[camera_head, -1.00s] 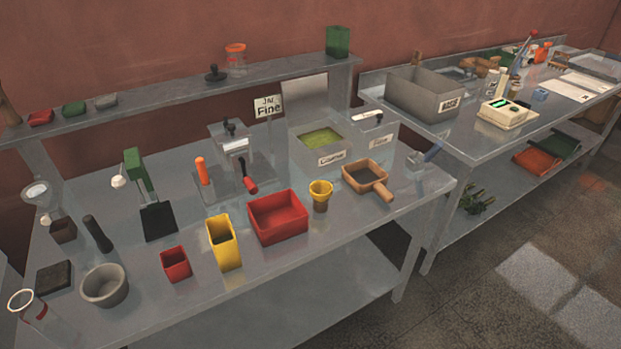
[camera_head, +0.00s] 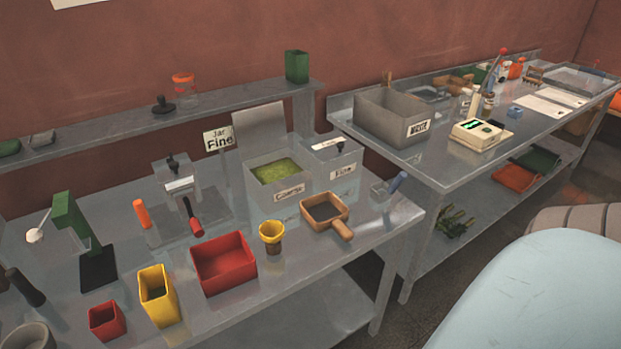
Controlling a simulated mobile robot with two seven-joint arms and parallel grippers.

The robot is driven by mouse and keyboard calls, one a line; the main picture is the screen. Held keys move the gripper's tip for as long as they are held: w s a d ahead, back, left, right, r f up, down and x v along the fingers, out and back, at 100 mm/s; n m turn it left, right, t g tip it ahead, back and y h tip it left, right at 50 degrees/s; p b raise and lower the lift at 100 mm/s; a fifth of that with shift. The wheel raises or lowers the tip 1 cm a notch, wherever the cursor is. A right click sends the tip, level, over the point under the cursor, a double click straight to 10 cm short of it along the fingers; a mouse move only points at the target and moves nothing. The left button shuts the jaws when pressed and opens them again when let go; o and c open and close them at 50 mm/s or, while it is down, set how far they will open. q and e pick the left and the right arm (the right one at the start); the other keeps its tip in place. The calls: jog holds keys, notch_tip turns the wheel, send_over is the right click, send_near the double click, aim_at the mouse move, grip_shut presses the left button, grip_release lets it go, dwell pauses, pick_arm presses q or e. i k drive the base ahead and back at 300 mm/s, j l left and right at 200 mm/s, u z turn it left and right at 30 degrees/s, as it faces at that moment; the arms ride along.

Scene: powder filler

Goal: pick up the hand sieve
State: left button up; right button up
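The hand sieve (camera_head: 326,214) looks to be the square brown wooden frame with a short handle and a dark inside. It lies near the front right edge of the near metal table (camera_head: 275,290), with its handle pointing towards the front right. Nothing touches it from above. Neither of my gripper's fingers shows in the head view, so both grippers are out of the picture. A pale blue rounded part of my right arm fills the lower right corner.
Left of the sieve stand a small yellow cup (camera_head: 272,236), a red box (camera_head: 223,264), a yellow container (camera_head: 158,296) and a small red container (camera_head: 106,320). Behind it is a clear bin (camera_head: 275,180) with green powder. A second table (camera_head: 440,165) stands to the right.

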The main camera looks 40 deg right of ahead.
aim_at(323, 212)
jog(key=l+u, duration=0.25)
jog(key=l, duration=0.3)
jog(key=k+l+u, duration=0.25)
jog(key=l, duration=0.25)
jog(key=k+l, duration=0.1)
jog(key=l, duration=0.35)
jog(key=k+l+u, duration=0.1)
jog(key=l, duration=0.35)
jog(key=k+l, duration=0.1)
jog(key=l, duration=0.3)
jog(key=k+l+u, duration=0.15)
jog(key=l, duration=0.3)
jog(key=k+l, duration=0.1)
jog(key=l, duration=0.35)
